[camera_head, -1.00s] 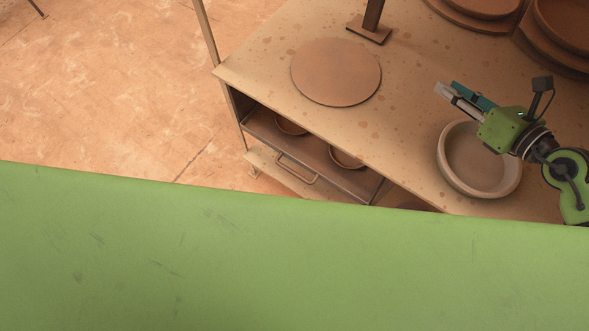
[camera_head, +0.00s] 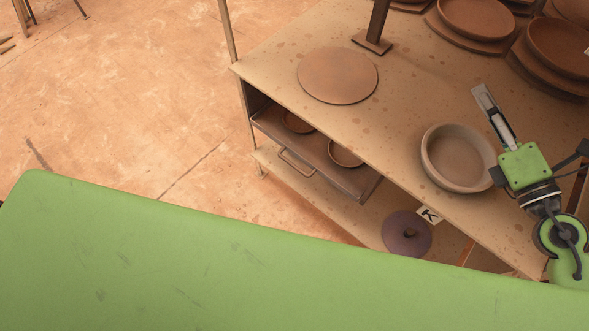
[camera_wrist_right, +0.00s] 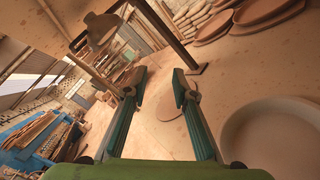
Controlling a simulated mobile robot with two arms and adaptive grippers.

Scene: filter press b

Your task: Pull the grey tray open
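The grey tray (camera_head: 318,150) lies under the tabletop, with its front part showing beyond the table edge. A bar handle (camera_head: 296,164) is on its front. Two small brown bowls, one on the left (camera_head: 298,122) and one on the right (camera_head: 345,154), are in it, partly hidden by the tabletop. My right gripper (camera_head: 484,94) is above the tabletop at the right, well apart from the tray and handle. In the right wrist view its two fingers (camera_wrist_right: 157,83) are spread with nothing between them. My left gripper is not in view.
A round brown disc (camera_head: 338,75) and a clay bowl (camera_head: 458,158) are on the tabletop (camera_head: 400,120). Stacked dishes (camera_head: 475,18) stand at the back right. A dark lid (camera_head: 407,233) lies on the lower shelf. A green surface (camera_head: 200,260) fills the foreground. The floor at left is open.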

